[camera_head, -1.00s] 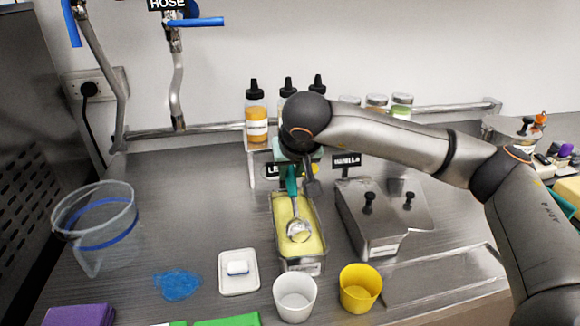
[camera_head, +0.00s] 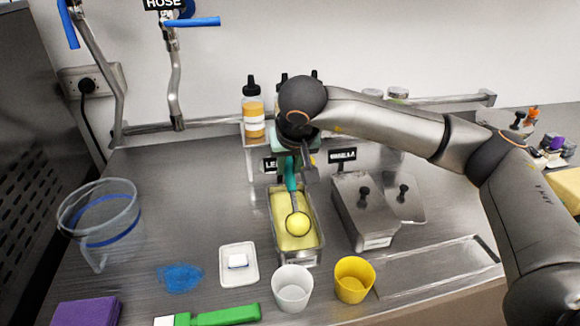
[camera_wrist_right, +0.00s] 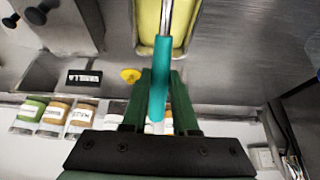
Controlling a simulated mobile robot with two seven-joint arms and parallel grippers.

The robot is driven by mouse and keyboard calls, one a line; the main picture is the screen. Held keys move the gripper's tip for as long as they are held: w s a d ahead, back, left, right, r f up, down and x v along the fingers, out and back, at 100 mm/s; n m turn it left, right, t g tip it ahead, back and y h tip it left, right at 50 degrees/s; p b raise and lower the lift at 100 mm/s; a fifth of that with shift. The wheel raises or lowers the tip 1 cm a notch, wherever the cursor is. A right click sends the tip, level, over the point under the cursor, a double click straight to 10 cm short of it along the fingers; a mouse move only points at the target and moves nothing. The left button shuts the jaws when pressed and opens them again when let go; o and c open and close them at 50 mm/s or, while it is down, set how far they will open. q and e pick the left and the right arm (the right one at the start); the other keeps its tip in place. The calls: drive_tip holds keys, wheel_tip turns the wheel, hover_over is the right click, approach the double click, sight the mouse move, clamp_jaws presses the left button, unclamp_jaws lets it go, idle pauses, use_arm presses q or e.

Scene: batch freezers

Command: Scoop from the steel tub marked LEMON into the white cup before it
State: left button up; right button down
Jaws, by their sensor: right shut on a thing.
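My right gripper (camera_head: 296,152) is above the back end of the steel tub (camera_head: 316,240) of yellow ice cream. It is shut on the teal handle of the scoop (camera_head: 291,176); the handle also shows between its fingers (camera_wrist_right: 158,118) in the wrist view. The scoop slants down into the tub, and its bowl bears a round yellow ball (camera_head: 298,224) at the ice cream's surface. The LEMON sign (camera_head: 270,166) behind the tub is partly hidden. The white cup (camera_head: 292,290) stands upright before the tub and looks empty. My left gripper is not in view.
A yellow cup (camera_head: 353,280) stands right of the white cup. A lidded steel tub (camera_head: 375,240) by the VANILLA sign (camera_head: 343,155) is to the right. A white dish (camera_head: 239,277), blue patch (camera_head: 179,277), green-handled tool (camera_head: 225,315) and clear pitcher (camera_head: 97,225) are left.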

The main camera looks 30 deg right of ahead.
drive_tip(key=shift+w+r+p, duration=0.2)
drive_tip(key=shift+r+p, duration=0.15)
drive_tip(key=shift+r, duration=0.4)
drive_tip(key=shift+w+r+p, duration=0.1)
drive_tip(key=shift+r+p, duration=0.1)
drive_tip(key=shift+p, duration=0.15)
drive_tip(key=w+g+p, duration=0.1)
drive_tip(key=p, duration=0.2)
drive_tip(key=g+p, duration=0.1)
drive_tip(key=p, duration=0.1)
drive_tip(key=shift+w+d+r+g+y+p, duration=0.1)
drive_tip(key=shift+w+d+g+y+p, duration=0.2)
drive_tip(key=shift+w+d+p, duration=0.1)
drive_tip(key=shift+w+d+g, duration=0.1)
drive_tip(key=shift+w+g, duration=0.4)
drive_tip(key=shift+w, duration=0.05)
drive_tip(key=shift+y, duration=0.3)
